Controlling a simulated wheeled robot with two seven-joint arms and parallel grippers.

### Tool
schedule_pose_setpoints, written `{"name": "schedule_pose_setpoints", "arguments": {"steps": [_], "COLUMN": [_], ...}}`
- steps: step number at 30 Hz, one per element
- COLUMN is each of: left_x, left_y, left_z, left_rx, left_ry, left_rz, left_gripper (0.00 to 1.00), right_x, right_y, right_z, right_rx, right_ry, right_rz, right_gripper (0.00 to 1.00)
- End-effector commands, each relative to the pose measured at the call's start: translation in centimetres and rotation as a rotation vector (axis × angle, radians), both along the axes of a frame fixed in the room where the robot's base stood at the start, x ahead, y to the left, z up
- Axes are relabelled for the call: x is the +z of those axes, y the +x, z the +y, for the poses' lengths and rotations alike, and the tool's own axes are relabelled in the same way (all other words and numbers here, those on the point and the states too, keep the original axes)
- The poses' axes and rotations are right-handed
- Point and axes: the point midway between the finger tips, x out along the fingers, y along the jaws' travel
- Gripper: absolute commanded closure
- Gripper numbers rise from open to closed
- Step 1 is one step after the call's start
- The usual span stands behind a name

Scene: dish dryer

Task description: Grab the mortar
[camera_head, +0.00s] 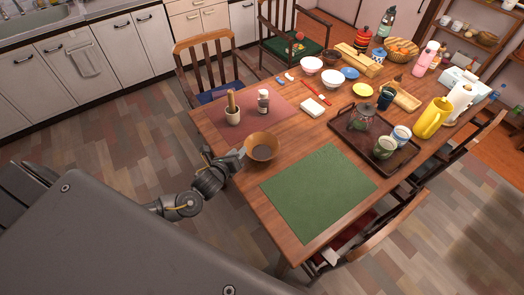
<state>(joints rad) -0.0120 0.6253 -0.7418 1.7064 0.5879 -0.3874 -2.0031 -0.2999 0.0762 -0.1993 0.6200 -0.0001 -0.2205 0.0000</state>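My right gripper is not in view.
A small bottle (263,101) stands right of the mortar. A green placemat (318,192) lies bare at the front. A dark tray (355,153) with cups and a teapot is to the right. Bowls, bottles and a basket fill the far end. Chairs surround the table (290,138).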

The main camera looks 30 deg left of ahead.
Motion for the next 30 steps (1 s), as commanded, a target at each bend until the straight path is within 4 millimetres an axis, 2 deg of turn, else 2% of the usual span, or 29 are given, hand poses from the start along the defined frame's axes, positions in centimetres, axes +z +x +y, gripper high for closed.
{"name": "schedule_pose_setpoints", "arguments": {"steps": [6, 12, 20, 28, 30], "left_x": [-0.1, -1.1, -1.3, -1.3, -1.3], "left_y": [2.6, 4.8, 5.0, 5.0, 5.0], "left_z": [-0.1, -0.1, -0.1, -0.1, -0.1], "left_rx": [0.001, 0.001, -0.001, 0.000, -0.001], "left_ry": [0.000, 0.000, -0.001, -0.001, 0.000], "left_rz": [-0.003, -0.001, 0.000, 0.001, 0.001], "left_gripper": [0.68, 0.68, 0.68, 1.00, 1.00], "right_x": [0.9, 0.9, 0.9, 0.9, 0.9], "right_y": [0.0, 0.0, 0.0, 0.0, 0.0], "right_z": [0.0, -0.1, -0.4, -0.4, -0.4], "right_rx": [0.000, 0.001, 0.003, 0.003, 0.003], "right_ry": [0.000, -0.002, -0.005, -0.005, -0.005], "right_rz": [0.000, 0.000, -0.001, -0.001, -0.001], "right_gripper": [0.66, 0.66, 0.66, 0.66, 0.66]}}
